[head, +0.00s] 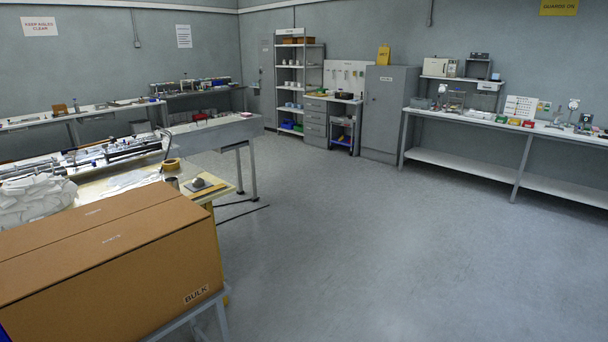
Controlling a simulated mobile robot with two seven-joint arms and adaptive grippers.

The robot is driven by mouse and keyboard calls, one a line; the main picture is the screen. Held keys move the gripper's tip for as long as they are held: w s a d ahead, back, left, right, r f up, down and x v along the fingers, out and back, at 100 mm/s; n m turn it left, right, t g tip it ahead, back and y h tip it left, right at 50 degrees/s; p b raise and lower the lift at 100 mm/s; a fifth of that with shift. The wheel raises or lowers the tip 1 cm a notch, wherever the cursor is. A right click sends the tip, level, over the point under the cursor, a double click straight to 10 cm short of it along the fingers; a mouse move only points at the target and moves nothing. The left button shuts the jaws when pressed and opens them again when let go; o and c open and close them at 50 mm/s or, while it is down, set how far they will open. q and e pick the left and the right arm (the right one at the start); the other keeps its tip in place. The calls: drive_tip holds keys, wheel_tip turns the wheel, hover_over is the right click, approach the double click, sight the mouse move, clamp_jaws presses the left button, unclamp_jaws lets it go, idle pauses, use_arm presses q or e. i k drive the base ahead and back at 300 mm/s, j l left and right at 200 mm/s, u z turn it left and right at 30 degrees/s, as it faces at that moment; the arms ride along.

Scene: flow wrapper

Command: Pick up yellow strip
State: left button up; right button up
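I cannot make out a yellow strip for certain. A small yellow-orange item (198,183) lies on the pale yellow worktable at the left, beside a dark flat piece (206,191) with a grey lump on it. It is too small to tell what it is. Neither of my grippers is in view.
A large cardboard box (110,262) marked BULK stands on a stand at the near left and hides part of the worktable. A tape roll (171,165) lies on the worktable. A long bench (500,118) runs along the right wall. The grey floor (390,245) is wide open.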

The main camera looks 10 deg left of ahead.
sight(220, 185)
drive_tip(key=i+z, duration=0.2)
drive_tip(key=i, duration=0.5)
drive_tip(key=i+j+z, duration=0.2)
drive_tip(key=i, duration=0.55)
drive_tip(key=i+l, duration=0.1)
drive_tip(key=i, duration=0.55)
drive_tip(key=i+l, duration=0.15)
drive_tip(key=i, duration=0.55)
drive_tip(key=i+j+u, duration=0.1)
drive_tip(key=i+u, duration=1.15)
drive_tip(key=i, duration=0.5)
drive_tip(key=i+l+u, duration=0.15)
drive_tip(key=i+u, duration=0.15)
drive_tip(key=i, duration=0.45)
drive_tip(key=i+u, duration=0.2)
drive_tip(key=u, duration=0.2)
drive_tip(key=i+u, duration=0.15)
drive_tip(key=u, duration=0.3)
drive_tip(key=i+l+u, duration=0.15)
drive_tip(key=u, duration=1.85)
